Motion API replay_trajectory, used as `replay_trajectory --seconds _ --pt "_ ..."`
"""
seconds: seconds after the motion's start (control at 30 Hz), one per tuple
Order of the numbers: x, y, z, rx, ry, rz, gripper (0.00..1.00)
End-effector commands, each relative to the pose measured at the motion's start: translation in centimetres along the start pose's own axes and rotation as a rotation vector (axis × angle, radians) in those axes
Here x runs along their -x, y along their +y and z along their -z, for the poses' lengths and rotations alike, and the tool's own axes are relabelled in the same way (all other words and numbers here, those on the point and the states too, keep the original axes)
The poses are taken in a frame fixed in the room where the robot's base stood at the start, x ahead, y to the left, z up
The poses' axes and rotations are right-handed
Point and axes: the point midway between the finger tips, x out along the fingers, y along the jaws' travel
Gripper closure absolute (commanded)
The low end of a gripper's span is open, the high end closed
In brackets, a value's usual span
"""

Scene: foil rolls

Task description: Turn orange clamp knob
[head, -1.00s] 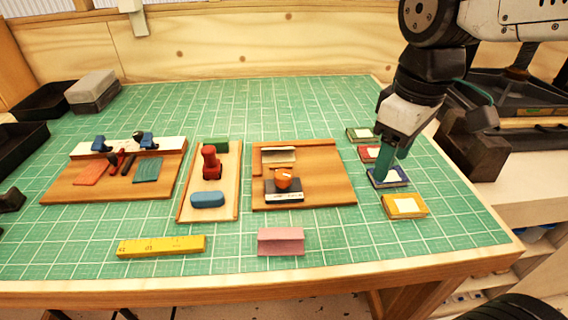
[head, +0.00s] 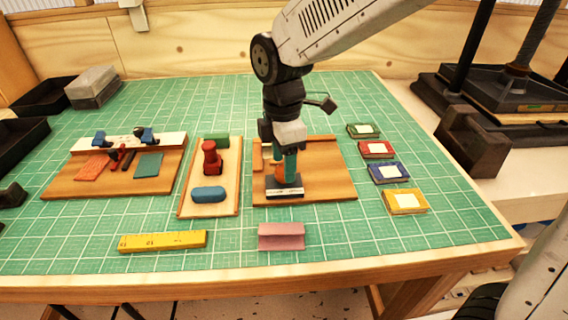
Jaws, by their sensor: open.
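The orange clamp knob (head: 281,174) sits on a dark block with a pale front strip (head: 284,193), on the right wooden board (head: 330,182). My gripper (head: 285,170) points down at the knob, its teal fingers open. The fingers and wrist hide much of the knob and the plate behind it. I cannot tell whether the fingers touch the knob.
Several foil books, including a yellow one (head: 405,201), lie right of the board. A pink block (head: 282,236) and yellow ruler (head: 162,241) lie in front. A board with a red clamp (head: 211,160) stands close on the left. The mat's back is clear.

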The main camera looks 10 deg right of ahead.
Motion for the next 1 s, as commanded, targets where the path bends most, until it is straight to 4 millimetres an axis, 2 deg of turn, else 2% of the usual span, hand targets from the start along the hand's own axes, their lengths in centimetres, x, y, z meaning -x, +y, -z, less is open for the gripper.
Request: replay_trajectory --seconds 0.13,0.43,0.6,1.0 --pt "-1.24 -0.03 -0.03 -0.001 0.000 0.001 0.44" --pt "-1.49 -0.02 -0.02 -0.001 0.000 -0.001 0.44" --pt "-1.47 -0.02 -0.02 -0.001 0.000 -0.001 0.89" --pt "-1.45 -0.02 -0.02 -0.055 0.002 -0.001 0.89"
